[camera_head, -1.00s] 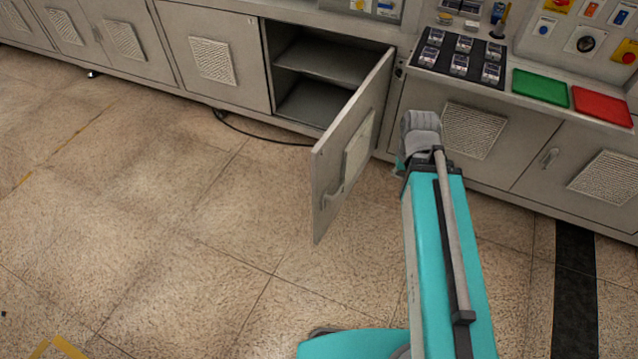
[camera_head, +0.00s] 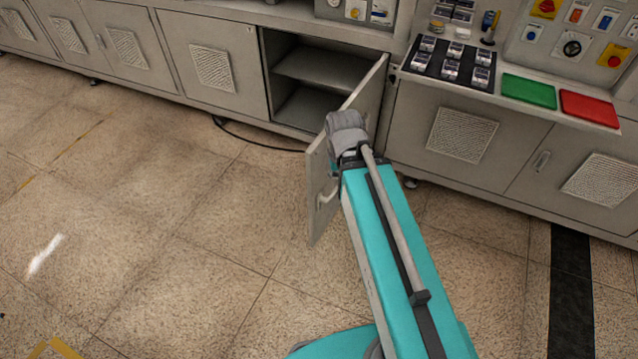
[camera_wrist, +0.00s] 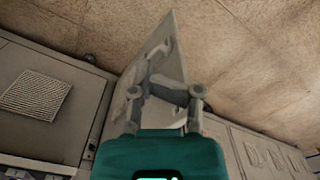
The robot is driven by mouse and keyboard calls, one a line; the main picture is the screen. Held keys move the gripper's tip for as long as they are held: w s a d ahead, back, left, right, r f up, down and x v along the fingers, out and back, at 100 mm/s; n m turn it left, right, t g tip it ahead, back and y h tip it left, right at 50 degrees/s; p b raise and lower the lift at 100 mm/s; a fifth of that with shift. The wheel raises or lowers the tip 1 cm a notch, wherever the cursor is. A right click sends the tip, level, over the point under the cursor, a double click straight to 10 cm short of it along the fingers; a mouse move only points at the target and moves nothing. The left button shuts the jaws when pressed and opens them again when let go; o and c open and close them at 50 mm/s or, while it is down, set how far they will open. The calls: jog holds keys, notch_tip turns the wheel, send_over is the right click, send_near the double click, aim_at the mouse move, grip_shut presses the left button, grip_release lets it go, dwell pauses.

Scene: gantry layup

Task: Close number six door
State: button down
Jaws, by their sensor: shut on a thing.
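The open cabinet door (camera_head: 366,98) is a grey panel that stands swung out from the lower cabinet, to the right of its open compartment (camera_head: 316,69). Its handle (camera_head: 325,198) shows near the free edge, left of my arm. No number is readable on it. In the head view my arm crosses in front of the door and my gripper is hidden. In the wrist view my gripper (camera_wrist: 165,96) is at the pale door (camera_wrist: 154,50), shut on part of it. Whether the fingers hold the handle or the panel is hard to tell.
Closed cabinet doors with vent panels stand on the left (camera_head: 212,67) and right (camera_head: 462,135). A green tray (camera_head: 528,91) and a red tray (camera_head: 589,108) lie on the counter. A black cable (camera_head: 255,138) lies along the cabinet foot. The floor (camera_head: 170,220) is clear.

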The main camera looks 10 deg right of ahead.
jog(key=shift+a, duration=0.3)
jog(key=w+d+f+m+t+y+b, duration=0.3)
jog(key=f+m+b, duration=0.4)
jog(key=m+b, duration=0.3)
jog(key=w+d+f+m+t+y+b, duration=0.2)
jog(key=w+f+m+b, duration=0.4)
jog(key=m+b, duration=0.4)
jog(key=d+f+m+y, duration=0.1)
jog(key=d+m, duration=0.1)
jog(key=m, duration=0.4)
jog(key=shift+d+f+t+y, duration=0.15)
jog(key=shift+f+t+y, duration=0.25)
jog(key=shift+w+f, duration=0.1)
jog(key=shift+w, duration=0.05)
